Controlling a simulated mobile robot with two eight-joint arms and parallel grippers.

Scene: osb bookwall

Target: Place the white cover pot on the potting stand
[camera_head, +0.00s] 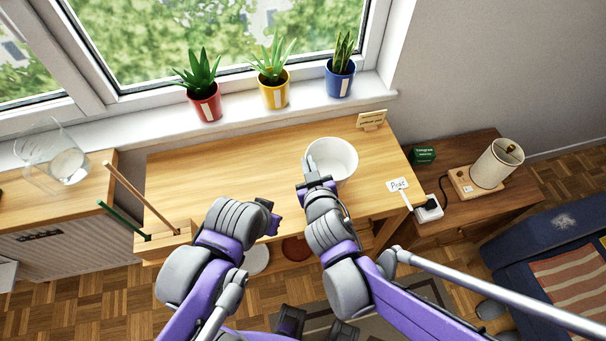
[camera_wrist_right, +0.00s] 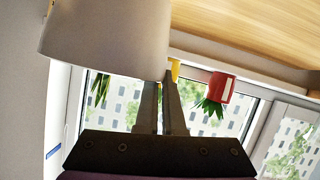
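The white cover pot (camera_head: 338,158) is at the right part of the light wooden table (camera_head: 220,175), its open top facing up. It fills the upper left of the right wrist view (camera_wrist_right: 105,35). My right gripper (camera_head: 311,172) is at the pot's left rim. In the right wrist view its two fingers (camera_wrist_right: 160,95) are close together at the rim, with one tip hidden by the pot wall. Whether the pot touches the table is unclear. My left gripper (camera_head: 274,215) is over the table's front edge, apart from the pot; its fingers are unclear. No label clearly identifies the potting stand.
Red (camera_head: 206,105), yellow (camera_head: 274,92) and blue (camera_head: 340,82) plant pots stand on the windowsill. Small signs (camera_head: 371,119) (camera_head: 398,184) are near the table's right end. A lamp (camera_head: 495,163) stands farther right. A wooden holder with sticks (camera_head: 165,244) is at the front left. The table's middle is clear.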

